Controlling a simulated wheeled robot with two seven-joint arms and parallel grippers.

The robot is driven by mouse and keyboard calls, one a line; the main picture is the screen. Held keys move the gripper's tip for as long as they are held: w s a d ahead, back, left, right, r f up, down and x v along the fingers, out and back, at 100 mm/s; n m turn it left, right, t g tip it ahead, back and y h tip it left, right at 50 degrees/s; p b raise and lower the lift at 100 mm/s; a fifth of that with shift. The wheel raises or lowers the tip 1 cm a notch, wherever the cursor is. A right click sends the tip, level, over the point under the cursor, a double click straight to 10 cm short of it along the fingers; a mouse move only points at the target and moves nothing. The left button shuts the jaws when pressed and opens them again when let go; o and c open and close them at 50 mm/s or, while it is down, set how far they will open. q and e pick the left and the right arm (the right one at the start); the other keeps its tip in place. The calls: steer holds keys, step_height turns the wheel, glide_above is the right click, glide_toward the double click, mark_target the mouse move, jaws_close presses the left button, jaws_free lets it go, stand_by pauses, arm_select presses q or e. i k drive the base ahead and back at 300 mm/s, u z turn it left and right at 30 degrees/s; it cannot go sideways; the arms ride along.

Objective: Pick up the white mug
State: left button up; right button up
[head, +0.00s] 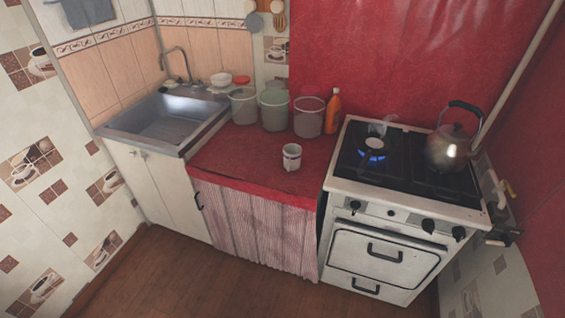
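A white mug (292,157) stands upright on the red oilcloth counter (243,165), near its front right part. It has a darker band or marking near its rim. Nothing touches it, and there is bare cloth around it. Neither of my grippers shows in the head view.
Several translucent tubs, one of them the right tub (309,117), and an orange bottle (333,111) stand behind the mug. A metal sink (165,118) is on the left. On the right, a stove (385,230) has a lit blue burner (374,143) and a kettle (447,148).

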mark_target(291, 160)
steer(key=u, duration=0.15)
steer(key=i, duration=1.15)
steer(key=z, duration=3.9)
steer(key=k, duration=2.1)
steer(key=u, duration=0.75)
